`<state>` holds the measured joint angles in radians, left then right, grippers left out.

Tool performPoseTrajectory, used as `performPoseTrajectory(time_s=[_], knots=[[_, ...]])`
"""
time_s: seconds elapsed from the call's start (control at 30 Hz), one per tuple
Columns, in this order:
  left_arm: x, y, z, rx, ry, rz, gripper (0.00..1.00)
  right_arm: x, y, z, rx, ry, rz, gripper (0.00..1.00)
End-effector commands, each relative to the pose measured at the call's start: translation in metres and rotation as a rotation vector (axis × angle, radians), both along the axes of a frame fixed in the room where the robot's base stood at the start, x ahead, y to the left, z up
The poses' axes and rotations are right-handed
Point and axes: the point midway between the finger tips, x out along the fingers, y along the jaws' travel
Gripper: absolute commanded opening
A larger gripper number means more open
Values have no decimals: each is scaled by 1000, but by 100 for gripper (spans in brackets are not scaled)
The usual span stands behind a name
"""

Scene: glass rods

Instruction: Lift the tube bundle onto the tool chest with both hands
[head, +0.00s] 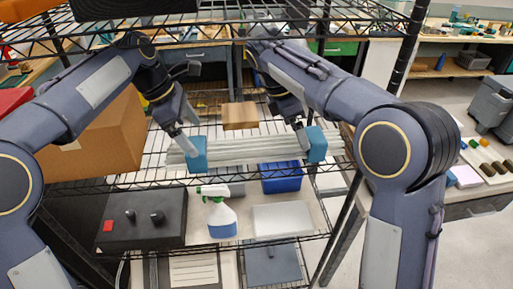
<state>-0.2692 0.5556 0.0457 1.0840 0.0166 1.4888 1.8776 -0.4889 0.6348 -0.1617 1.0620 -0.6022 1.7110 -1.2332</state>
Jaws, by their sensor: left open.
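The tube bundle (250,151) is a row of long pale tubes lying left to right on a wire shelf. A blue block (198,155) is around or against its left part, and a second blue block (317,145) is at its right part. My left gripper (187,145) is open, with its fingers at the left blue block; I cannot tell if they touch it. My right gripper (302,138) is at the right blue block, its fingers partly hidden, so its opening is unclear. I cannot tell for sure which thing is the tool chest.
A cardboard box (105,140) stands left on the shelf, and a small brown block (239,115) sits behind the tubes. An upper wire shelf (225,38) is above. Below are a blue bin (281,184), a spray bottle (220,218) and a black case (130,222). Shelf posts flank the space.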

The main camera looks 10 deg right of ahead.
Motion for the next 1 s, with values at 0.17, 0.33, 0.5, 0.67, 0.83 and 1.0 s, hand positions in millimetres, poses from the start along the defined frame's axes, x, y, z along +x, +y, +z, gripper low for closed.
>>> performPoseTrajectory(time_s=[0.17,0.33,0.5,0.67,0.83,1.0], knots=[[-1,-11,-26,2,5,-2,96,-1,-12,-26,-1,4,-4,96],[-1,-20,-48,1,3,-1,96,-1,-21,-48,0,2,-2,96],[0,-25,-61,1,2,0,96,-1,-26,-61,0,2,-2,96],[0,-26,-64,0,1,1,96,0,-27,-63,1,1,-1,96],[0,-26,-64,0,1,0,96,0,-27,-63,1,1,-1,96],[0,-26,-64,0,1,0,75,0,-27,-63,1,1,-1,75]])
